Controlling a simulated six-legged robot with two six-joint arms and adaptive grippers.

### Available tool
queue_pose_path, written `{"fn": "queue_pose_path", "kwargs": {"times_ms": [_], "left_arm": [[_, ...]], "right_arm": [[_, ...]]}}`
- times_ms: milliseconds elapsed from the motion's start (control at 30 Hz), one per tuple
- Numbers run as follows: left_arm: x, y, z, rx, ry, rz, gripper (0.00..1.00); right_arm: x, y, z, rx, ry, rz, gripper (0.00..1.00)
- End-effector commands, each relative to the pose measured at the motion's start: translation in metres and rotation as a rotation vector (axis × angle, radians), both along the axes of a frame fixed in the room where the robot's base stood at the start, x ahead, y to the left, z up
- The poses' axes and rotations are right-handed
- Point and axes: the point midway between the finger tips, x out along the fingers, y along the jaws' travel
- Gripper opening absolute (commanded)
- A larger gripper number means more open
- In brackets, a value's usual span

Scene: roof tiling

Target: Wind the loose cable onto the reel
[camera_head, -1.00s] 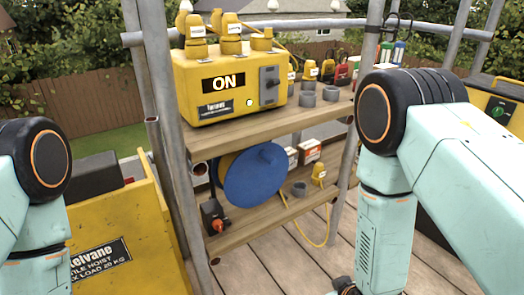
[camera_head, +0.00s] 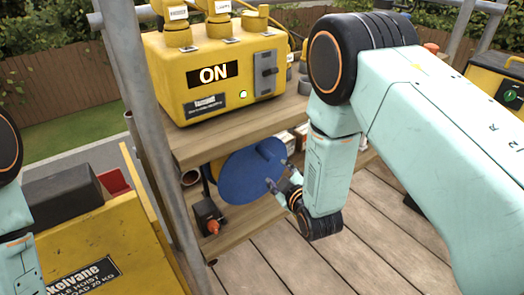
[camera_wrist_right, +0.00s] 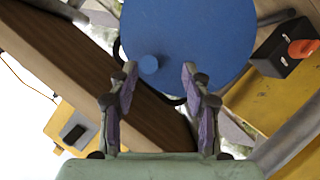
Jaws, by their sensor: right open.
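The reel shows a blue disc (camera_head: 238,180) below the wooden shelf, with a small blue knob on its face. In the right wrist view the disc (camera_wrist_right: 190,30) fills the top middle, and its knob (camera_wrist_right: 149,65) appears between my fingertips. My right gripper (camera_head: 279,176) is open in front of the disc; it also shows in the wrist view (camera_wrist_right: 159,72). I cannot tell whether a finger touches the knob. The loose yellow cable is not clearly visible in the head view now. My left gripper is out of view; only part of its arm shows.
A yellow power box (camera_head: 215,75) with an "ON" display stands on the upper shelf (camera_head: 205,150). A black box with an orange part (camera_head: 208,217) sits left of the reel. A scaffold pole (camera_head: 150,130) and yellow hoist (camera_head: 75,235) are at left. Wooden decking (camera_head: 330,265) is clear.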

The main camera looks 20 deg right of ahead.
Motion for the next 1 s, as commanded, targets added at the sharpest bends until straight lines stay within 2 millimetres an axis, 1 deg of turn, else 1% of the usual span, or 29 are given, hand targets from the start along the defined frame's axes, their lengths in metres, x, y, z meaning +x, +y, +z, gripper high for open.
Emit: {"fn": "queue_pose_path", "kwargs": {"times_ms": [33, 167, 267, 367, 467, 700, 800, 1000], "left_arm": [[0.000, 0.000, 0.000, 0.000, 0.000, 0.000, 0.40], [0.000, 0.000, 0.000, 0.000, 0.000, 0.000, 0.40], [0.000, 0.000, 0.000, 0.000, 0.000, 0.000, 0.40], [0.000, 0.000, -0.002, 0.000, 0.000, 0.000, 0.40], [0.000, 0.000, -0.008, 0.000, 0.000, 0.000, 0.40], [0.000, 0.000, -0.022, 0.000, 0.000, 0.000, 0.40], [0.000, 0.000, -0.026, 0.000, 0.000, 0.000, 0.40], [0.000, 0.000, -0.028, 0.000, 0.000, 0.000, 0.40]], "right_arm": [[0.003, 0.000, 0.005, -0.026, -0.026, 0.009, 0.48], [0.005, 0.000, 0.014, -0.091, -0.073, 0.029, 0.48], [0.004, 0.000, 0.017, -0.124, -0.086, 0.038, 0.48], [0.008, -0.001, 0.015, -0.135, -0.088, 0.042, 0.48], [0.019, 0.000, 0.011, -0.135, -0.089, 0.042, 0.48], [0.057, 0.001, 0.001, -0.134, -0.089, 0.042, 0.48], [0.068, 0.002, -0.002, -0.134, -0.087, 0.044, 0.48], [0.080, 0.003, -0.004, -0.134, -0.084, 0.044, 0.48]]}}
